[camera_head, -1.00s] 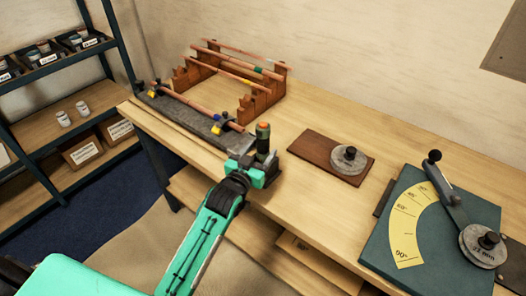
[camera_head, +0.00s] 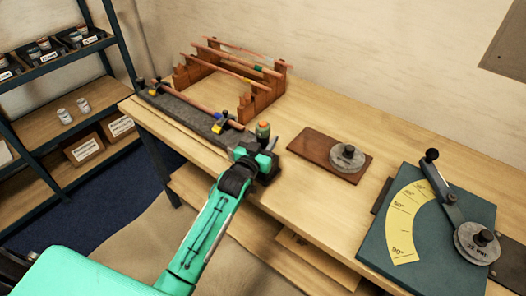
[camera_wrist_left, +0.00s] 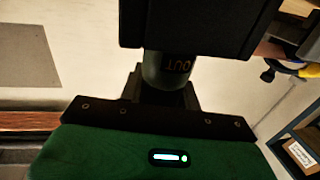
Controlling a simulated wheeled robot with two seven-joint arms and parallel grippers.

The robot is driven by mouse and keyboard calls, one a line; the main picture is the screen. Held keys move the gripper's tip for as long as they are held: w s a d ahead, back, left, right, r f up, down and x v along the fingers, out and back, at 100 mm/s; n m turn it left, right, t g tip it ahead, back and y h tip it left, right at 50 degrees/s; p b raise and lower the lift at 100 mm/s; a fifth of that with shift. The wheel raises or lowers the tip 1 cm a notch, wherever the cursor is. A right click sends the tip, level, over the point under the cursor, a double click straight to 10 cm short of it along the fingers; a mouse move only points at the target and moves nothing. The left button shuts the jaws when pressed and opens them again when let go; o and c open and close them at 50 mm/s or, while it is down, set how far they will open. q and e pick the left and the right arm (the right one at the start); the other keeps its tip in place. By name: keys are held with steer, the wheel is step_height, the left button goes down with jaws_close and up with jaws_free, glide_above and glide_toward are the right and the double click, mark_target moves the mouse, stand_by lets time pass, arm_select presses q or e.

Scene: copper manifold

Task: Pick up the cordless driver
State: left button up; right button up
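A dark green upright cylinder with an orange top (camera_head: 263,130) stands at the front edge of the workbench in the head view. It may be the cordless driver, but its full shape is hidden by my left gripper. My left gripper (camera_head: 257,159) is right at it, in front of its lower part. In the left wrist view, a grey-green cylinder with orange lettering (camera_wrist_left: 170,68) shows between dark gripper parts, partly covered by a large black block. Whether the fingers are closed on it is not clear. My right gripper is not in view.
A wooden rack (camera_head: 258,103) with copper pipes and a grey fixture strip (camera_head: 184,116) lie behind and left. A brown board (camera_head: 318,153) with a round metal weight (camera_head: 347,157) is to the right, then a bending plate (camera_head: 453,254) with a lever. Shelving (camera_head: 61,163) stands at far left.

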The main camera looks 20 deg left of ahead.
arm_select(q)
steer(key=shift+r, duration=0.1)
steer(key=shift+c, duration=0.6)
steer(key=shift+r, duration=0.1)
